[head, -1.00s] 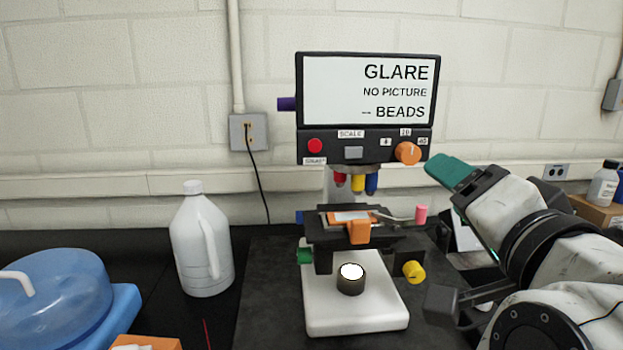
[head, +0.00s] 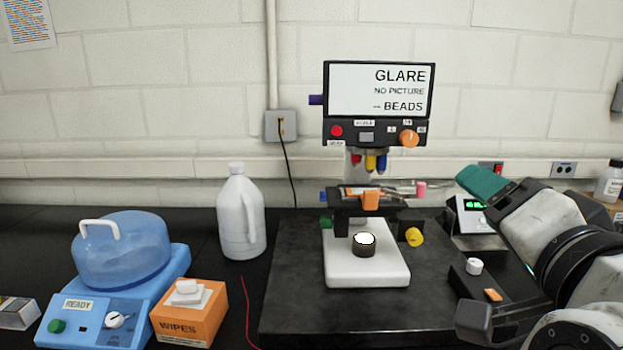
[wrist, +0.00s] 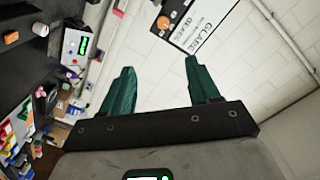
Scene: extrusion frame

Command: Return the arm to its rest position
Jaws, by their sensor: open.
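My arm comes in from the right edge of the head view. My gripper (head: 476,182) has green fingers and is raised to the right of the microscope (head: 367,252). In the wrist view, the two green fingers of my gripper (wrist: 155,88) stand wide apart with nothing between them. Past them are the white block wall and the microscope's screen, which looks tilted there. In the head view the screen (head: 376,90) reads "GLARE NO PICTURE -- BEADS". The microscope stands on a dark slab, and my gripper is apart from it.
On the left are a blue device with a domed lid (head: 122,250), an orange wipes box (head: 188,315) and a white jug (head: 241,215). A device with a green display (head: 473,210) stands behind my arm. A shelf of small coloured items (wrist: 15,135) shows in the wrist view.

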